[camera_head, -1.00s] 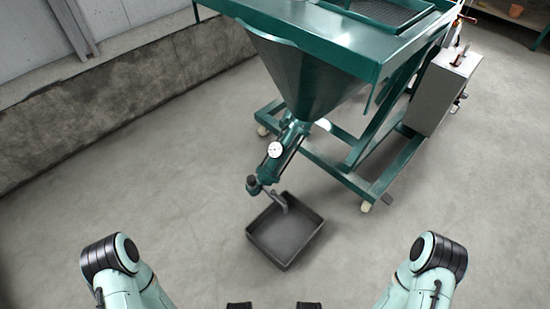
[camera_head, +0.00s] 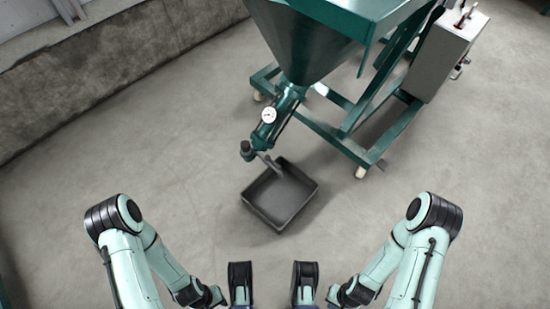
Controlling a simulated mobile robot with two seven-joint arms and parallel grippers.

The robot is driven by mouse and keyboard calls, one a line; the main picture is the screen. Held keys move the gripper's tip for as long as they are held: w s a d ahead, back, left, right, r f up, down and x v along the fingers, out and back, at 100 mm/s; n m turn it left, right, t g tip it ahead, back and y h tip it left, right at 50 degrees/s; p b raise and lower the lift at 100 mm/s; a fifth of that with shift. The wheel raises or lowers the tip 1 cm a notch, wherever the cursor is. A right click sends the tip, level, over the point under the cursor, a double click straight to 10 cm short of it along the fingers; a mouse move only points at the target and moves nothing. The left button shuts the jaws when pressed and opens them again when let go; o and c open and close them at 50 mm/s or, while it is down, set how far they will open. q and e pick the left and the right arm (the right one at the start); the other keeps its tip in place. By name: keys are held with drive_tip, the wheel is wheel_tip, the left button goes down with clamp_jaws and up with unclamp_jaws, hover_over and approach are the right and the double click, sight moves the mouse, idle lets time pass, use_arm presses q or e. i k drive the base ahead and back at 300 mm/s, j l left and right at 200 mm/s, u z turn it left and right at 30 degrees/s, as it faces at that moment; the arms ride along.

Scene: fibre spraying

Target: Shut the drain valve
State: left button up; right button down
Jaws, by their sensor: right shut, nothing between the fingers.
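The drain valve (camera_head: 247,151) is a grey fitting at the low end of the green outlet pipe below the hopper. A grey bent piece (camera_head: 269,162) sticks out from it to the right, over the dark tray (camera_head: 259,212) on the floor. I cannot tell handle from spout, nor whether the valve is open. My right gripper (camera_head: 305,284) is at the bottom middle, shut and empty, well apart from the valve. My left gripper (camera_head: 240,284) is beside it to the left, also apart from the valve; its jaws are unclear.
The green hopper (camera_head: 300,45) stands on a green frame (camera_head: 340,140) with castors. A round gauge (camera_head: 268,115) sits on the outlet pipe. A grey control box (camera_head: 440,60) is at upper right. A low wall (camera_head: 110,75) runs along the left.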

sight(267, 158)
drive_tip(key=i+j+z, duration=0.1)
drive_tip(key=j, duration=0.3)
drive_tip(key=i+j+z, duration=0.15)
drive_tip(key=j, duration=0.3)
drive_tip(key=j+z, duration=0.1)
drive_tip(key=j, duration=0.3)
drive_tip(key=i, duration=0.05)
